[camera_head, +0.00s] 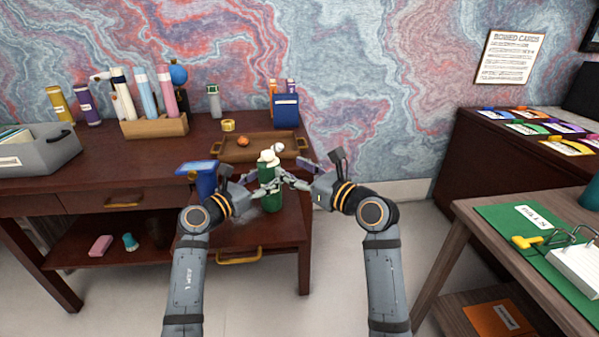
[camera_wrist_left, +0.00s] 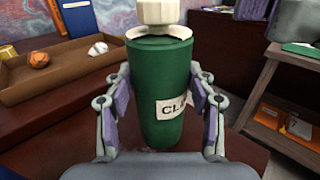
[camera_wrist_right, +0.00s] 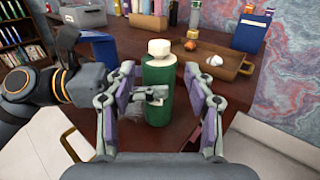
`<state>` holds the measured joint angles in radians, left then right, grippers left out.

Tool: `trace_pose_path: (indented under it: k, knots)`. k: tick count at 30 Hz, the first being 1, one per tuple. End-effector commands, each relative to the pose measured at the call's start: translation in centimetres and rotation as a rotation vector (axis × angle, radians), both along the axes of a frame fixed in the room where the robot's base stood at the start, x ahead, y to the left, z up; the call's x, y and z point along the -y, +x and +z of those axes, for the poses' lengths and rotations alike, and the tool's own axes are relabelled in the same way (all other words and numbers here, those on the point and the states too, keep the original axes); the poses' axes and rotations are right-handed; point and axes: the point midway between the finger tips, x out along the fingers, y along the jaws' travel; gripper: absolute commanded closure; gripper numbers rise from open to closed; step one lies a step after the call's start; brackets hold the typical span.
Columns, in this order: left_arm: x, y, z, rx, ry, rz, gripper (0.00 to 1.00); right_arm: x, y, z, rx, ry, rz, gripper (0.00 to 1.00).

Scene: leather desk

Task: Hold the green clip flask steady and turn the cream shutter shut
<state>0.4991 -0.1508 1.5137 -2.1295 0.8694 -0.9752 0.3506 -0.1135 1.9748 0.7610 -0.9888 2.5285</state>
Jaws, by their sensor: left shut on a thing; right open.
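The green clip flask (camera_head: 272,203) stands upright at the front edge of the dark desk. Its label, partly hidden, reads "CL" in the left wrist view (camera_wrist_left: 172,106). The cream shutter (camera_head: 268,157) sits on top of the flask; it also shows in the right wrist view (camera_wrist_right: 159,48). My left gripper (camera_wrist_left: 160,75) is shut around the flask's green body, one finger on each side. My right gripper (camera_wrist_right: 159,70) is open and empty, its fingers spread on the near side of the flask, apparently without touching it. The shutter is clear of both grippers.
A wooden tray (camera_head: 283,152) with an orange ball (camera_head: 243,141) and a white object (camera_head: 278,147) lies behind the flask. A blue item (camera_head: 200,180) stands left of my left gripper. A blue box (camera_head: 286,112) stands at the back right.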

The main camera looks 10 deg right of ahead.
Motion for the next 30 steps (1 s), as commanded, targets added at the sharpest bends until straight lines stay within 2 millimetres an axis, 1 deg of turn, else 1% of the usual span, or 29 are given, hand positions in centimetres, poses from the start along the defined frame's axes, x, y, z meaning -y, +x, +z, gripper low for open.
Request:
trace_pose_path:
  k: [1, 3, 6, 15, 17, 19, 21, 23, 26, 30]
  knots:
    - [0.0, 0.0, 0.0, 0.001, -0.001, 0.000, 0.82, 0.5, -0.6, -0.1, 0.000, -0.004, -0.002, 0.46]
    - [0.0, 0.0, 0.0, 0.001, -0.001, 0.000, 0.82, 1.0, -1.2, -0.1, 0.000, -0.002, -0.001, 0.46]
    - [0.0, 0.0, 0.0, 0.001, -0.001, 0.000, 0.82, 1.3, -1.7, 0.0, 0.000, -0.001, 0.001, 0.46]
    - [0.0, 0.0, 0.0, 0.001, -0.001, 0.000, 0.82, 1.3, -1.7, 0.0, -0.002, -0.001, 0.005, 0.46]
    - [0.0, 0.0, 0.0, 0.001, -0.001, 0.000, 0.82, 1.1, -1.4, -0.3, -0.006, -0.010, 0.026, 0.46]
    - [0.0, 0.0, 0.0, 0.001, -0.001, 0.000, 0.82, 0.6, -0.6, -1.0, -0.022, -0.029, 0.084, 0.46]
    - [0.0, 0.0, 0.1, 0.001, -0.001, 0.000, 0.82, 0.3, 0.5, -1.8, -0.041, -0.052, 0.173, 0.46]
    - [0.0, 0.0, 0.1, 0.001, -0.001, 0.000, 0.82, 0.5, 1.3, -2.3, -0.052, -0.065, 0.256, 0.46]
    - [0.0, 0.0, 0.1, 0.001, -0.001, 0.000, 0.82, 1.6, 2.4, -2.2, -0.052, -0.064, 0.375, 0.46]
    - [0.0, 0.0, 0.0, 0.000, 0.000, 0.000, 0.82, 3.7, 3.2, -0.9, -0.025, -0.030, 0.482, 0.46]
